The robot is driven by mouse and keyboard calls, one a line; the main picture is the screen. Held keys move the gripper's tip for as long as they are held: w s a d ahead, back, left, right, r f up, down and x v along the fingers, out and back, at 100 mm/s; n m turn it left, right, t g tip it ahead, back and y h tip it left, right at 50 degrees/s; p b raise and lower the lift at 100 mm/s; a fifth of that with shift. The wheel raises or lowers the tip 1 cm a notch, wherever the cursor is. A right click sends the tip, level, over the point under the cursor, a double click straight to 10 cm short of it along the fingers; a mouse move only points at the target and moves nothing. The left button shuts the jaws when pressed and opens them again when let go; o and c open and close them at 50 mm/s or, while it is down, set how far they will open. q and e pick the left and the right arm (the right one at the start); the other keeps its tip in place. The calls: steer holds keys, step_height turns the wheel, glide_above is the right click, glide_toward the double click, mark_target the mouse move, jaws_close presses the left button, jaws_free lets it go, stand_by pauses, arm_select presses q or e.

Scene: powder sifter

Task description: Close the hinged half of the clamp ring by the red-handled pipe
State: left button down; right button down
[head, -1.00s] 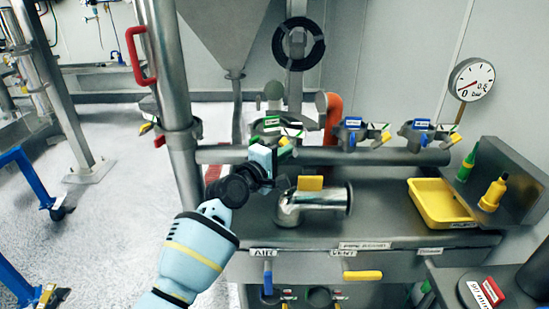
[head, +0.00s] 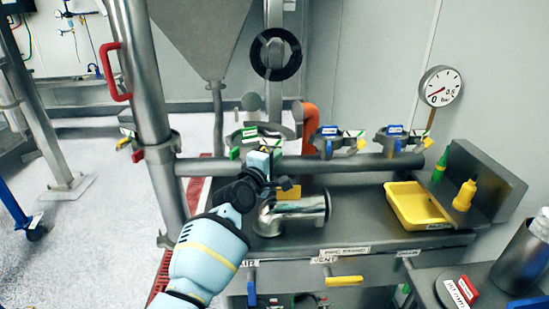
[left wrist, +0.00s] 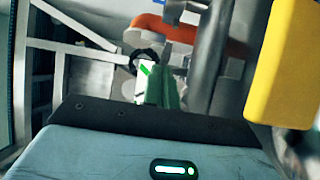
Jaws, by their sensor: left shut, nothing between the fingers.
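The steel pipe (head: 138,75) with the red handle (head: 112,72) stands at the left in the head view. The clamp ring (head: 160,150) sits around it below the handle, with a red piece (head: 138,156) at its front. A grey part with a yellow piece (head: 123,143) sticks out to the left of the pipe; it looks like the hinged half, swung open. My right gripper is out of view.
A horizontal pipe (head: 350,162) crosses behind my left gripper, with several clamps above it. A yellow tray (head: 398,205) and two bottles stand at the right. In the left wrist view, a yellow block (left wrist: 285,65) fills the right side; a green handle (left wrist: 160,88) shows mid-view.

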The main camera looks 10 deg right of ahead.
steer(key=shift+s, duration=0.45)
arm_select(q)
steer(key=shift+s, duration=0.1)
